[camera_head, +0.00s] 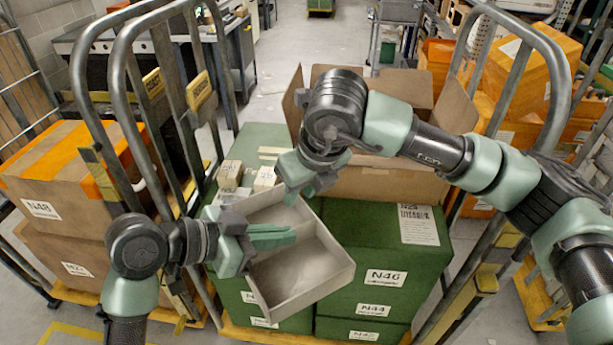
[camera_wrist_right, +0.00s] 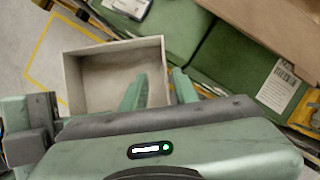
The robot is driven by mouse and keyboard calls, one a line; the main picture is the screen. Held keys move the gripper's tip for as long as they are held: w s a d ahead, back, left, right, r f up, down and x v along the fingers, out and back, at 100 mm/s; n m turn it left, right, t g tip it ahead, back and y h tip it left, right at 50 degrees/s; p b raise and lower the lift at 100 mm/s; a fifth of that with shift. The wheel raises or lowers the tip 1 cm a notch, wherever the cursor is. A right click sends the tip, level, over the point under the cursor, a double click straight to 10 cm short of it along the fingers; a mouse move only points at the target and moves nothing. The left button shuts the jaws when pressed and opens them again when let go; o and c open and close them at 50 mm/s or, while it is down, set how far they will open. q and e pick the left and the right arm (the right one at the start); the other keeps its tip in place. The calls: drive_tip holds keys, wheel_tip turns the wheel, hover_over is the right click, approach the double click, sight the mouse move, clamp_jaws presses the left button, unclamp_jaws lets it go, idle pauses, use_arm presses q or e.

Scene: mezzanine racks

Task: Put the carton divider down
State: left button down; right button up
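Green boxes (camera_head: 385,245) labelled N46 and N44 are stacked below. An open brown carton (camera_head: 385,180) stands behind them. Metal cart rails (camera_head: 195,90) rise on the left and more rails (camera_head: 560,85) on the right. Brown cartons (camera_head: 75,190) with orange tape stand at far left.

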sight(292, 209)
drive_tip(key=shift+x, duration=1.8)
clamp_jaws()
drive_tip(key=shift+s+a, duration=0.1)
drive_tip(key=shift+s, duration=0.05)
use_arm(q)
drive_tip(key=c, duration=1.6)
unclamp_jaws()
drive_tip(key=shift+c, duration=0.2)
drive_tip(key=shift+o, duration=0.4)
